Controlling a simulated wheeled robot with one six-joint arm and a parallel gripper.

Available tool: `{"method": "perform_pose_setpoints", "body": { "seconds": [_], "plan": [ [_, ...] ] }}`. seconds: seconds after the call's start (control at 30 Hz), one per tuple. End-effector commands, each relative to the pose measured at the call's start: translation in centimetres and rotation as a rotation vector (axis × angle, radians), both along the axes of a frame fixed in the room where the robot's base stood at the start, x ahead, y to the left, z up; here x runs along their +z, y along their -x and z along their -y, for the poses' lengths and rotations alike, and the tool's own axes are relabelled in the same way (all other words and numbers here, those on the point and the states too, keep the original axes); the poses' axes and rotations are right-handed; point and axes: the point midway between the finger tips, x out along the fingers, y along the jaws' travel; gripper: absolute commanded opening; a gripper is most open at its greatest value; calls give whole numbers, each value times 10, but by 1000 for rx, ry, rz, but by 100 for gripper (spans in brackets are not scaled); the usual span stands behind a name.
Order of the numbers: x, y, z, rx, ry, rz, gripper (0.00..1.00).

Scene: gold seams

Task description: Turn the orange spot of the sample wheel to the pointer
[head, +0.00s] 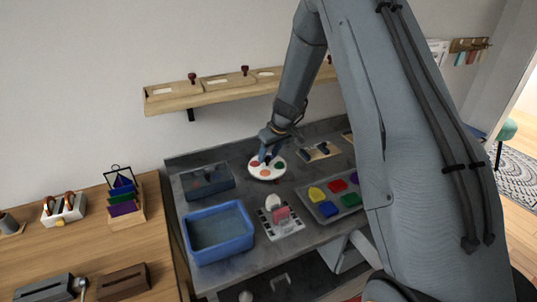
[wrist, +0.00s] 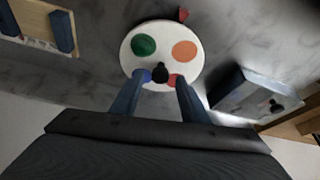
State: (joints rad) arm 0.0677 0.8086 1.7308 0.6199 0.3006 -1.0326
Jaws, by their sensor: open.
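The sample wheel (head: 267,173) is a white disc on the grey worktop. In the wrist view the wheel (wrist: 163,37) carries a green spot (wrist: 143,45), an orange spot (wrist: 185,51), and a blue and a red spot near my fingers. A black knob (wrist: 160,73) stands on the wheel near its lower edge. A small red pointer (wrist: 183,14) sits just outside the rim, at the top right in that view; the orange spot is not in line with it. My gripper (wrist: 158,82) is open, its fingers on either side of the knob. Contact with the knob cannot be told.
A blue bin (head: 218,231) and a dark lidded box (head: 207,182) stand left of the wheel. A tray (head: 331,201) of coloured pieces lies to the right. A white rack (head: 281,222) is in front. A wooden shelf (head: 220,91) hangs on the wall behind.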

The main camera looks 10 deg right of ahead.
Motion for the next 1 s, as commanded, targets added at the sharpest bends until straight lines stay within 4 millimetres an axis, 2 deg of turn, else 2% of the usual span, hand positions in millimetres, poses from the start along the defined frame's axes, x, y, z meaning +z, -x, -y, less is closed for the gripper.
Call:
{"method": "perform_pose_setpoints", "body": {
  "seconds": [0.13, 0.43, 0.47, 0.7, 0.87, 1.0],
  "plan": [
    [-8, -2, -1, 2, 0, -1, 41],
    [-10, -3, -2, 1, 0, 0, 41],
    [-10, -3, -2, 1, 0, 0, 39],
    [-10, -3, -2, 1, 1, -1, 0],
    [-10, -3, -2, 1, 0, -1, 0],
    [-12, -16, 6, 11, -2, 3, 0]
  ]
}}
